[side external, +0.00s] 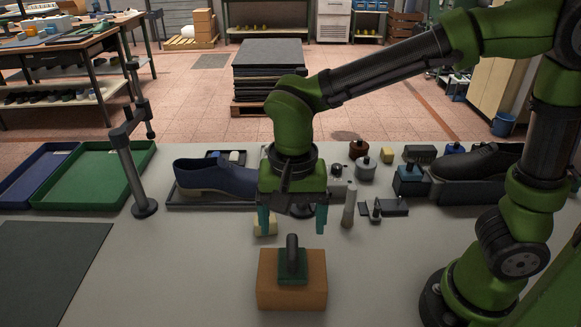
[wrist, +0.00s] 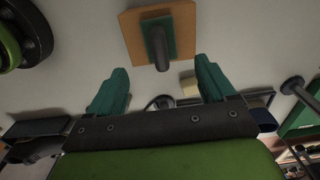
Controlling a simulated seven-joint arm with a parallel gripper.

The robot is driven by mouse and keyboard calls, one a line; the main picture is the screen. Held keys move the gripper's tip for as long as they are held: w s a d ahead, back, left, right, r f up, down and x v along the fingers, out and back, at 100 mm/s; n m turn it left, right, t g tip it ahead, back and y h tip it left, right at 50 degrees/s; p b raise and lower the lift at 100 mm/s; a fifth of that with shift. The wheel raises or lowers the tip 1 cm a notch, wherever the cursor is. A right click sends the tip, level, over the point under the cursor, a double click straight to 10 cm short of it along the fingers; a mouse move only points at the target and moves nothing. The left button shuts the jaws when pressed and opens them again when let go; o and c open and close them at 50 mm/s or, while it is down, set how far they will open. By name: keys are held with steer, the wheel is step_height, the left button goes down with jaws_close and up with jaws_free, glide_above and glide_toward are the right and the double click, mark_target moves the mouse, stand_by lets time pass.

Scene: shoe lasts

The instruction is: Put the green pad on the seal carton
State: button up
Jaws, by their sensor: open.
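The green pad (side external: 292,274), a square base with a dark upright handle, rests on top of the orange-brown seal carton (side external: 291,296) near the front of the table. In the wrist view the pad (wrist: 160,38) lies within the top of the carton (wrist: 184,18), its handle pointing toward my gripper. My gripper (side external: 292,222) is above and behind the carton, apart from the handle. Its two teal fingers (wrist: 158,80) are spread, with nothing held between them.
A cream block (side external: 265,225) stands behind the carton. Green tray (side external: 95,178) and dark mat (side external: 45,270) lie left. The table is clear on both sides of the carton.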

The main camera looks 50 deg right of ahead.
step_height(320, 180, up, 2)
steer(key=shift+r, duration=0.1)
steer(key=s+d+r+n+t+y, duration=0.1)
steer(key=s+d+r+n+t, duration=0.1)
steer(key=d, duration=0.5)
steer(key=s+d+r+n+t+y, duration=0.1)
steer(key=s+d+r+n+t, duration=0.2)
steer(key=d+t, duration=0.2)
steer(key=d, duration=0.2)
steer(key=shift+d, duration=0.4)
